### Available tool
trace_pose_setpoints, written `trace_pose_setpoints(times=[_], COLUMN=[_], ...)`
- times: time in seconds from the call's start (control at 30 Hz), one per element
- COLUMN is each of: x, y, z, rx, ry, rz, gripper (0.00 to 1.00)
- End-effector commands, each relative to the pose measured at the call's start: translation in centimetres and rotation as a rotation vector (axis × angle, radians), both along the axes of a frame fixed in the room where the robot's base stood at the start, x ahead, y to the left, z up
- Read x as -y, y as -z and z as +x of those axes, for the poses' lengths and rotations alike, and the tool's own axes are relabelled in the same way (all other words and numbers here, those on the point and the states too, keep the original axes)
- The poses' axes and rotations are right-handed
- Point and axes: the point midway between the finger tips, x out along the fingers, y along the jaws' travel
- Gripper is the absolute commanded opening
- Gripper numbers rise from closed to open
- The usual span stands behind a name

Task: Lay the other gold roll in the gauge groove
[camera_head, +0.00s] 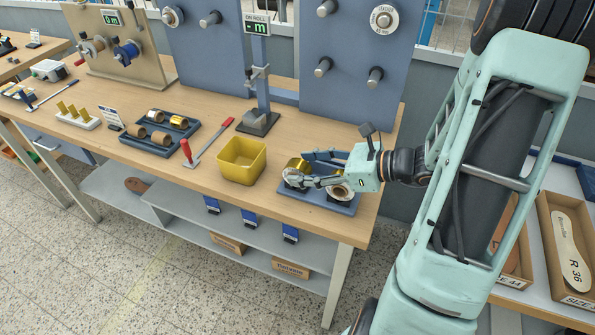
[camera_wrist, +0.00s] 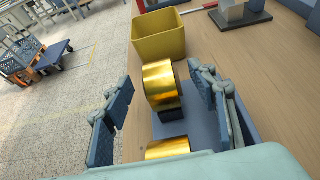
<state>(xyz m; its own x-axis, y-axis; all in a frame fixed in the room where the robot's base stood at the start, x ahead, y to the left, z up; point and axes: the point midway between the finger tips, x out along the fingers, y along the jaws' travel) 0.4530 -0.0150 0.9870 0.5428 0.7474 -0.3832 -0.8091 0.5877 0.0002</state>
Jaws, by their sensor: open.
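A gold roll (camera_wrist: 158,84) stands on a dark support on the blue-grey tray (camera_head: 345,208) at the bench's right end. In the wrist view it lies between the spread fingers of my gripper (camera_wrist: 166,100), with space on both sides. A second gold roll (camera_wrist: 168,149) is nearer my palm and partly cut off. In the head view, my gripper (camera_head: 312,167) is open above this tray and partly hides the rolls. A gauge stand (camera_head: 258,122) labelled "ON ROLL", its display reading "- m", stands farther back. I cannot make out its groove clearly.
A yellow bin (camera_head: 242,160) stands left of the tray. A red-handled tool (camera_head: 212,143) and a dark blue tray (camera_head: 152,145) with brown rolls and a gold one lie farther left. Blue panels with pegs (camera_head: 345,65) rise behind. Bare wood (camera_head: 310,222) borders the tray's front.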

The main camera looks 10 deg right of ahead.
Motion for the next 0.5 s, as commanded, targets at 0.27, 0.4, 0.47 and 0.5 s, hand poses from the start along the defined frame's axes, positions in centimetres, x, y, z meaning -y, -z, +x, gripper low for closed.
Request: trace_pose_setpoints(times=[0.27, 0.4, 0.47, 0.5], x=[0.03, 0.04, 0.04, 0.04], y=[-0.02, -0.03, -0.04, -0.04], z=[-0.01, -0.02, -0.01, -0.02], rx=[0.000, 0.000, 0.000, 0.000], ry=[0.000, 0.000, 0.000, 0.000], rz=[0.000, 0.000, 0.000, 0.000], gripper=[0.35, 0.20, 0.13, 0.09])
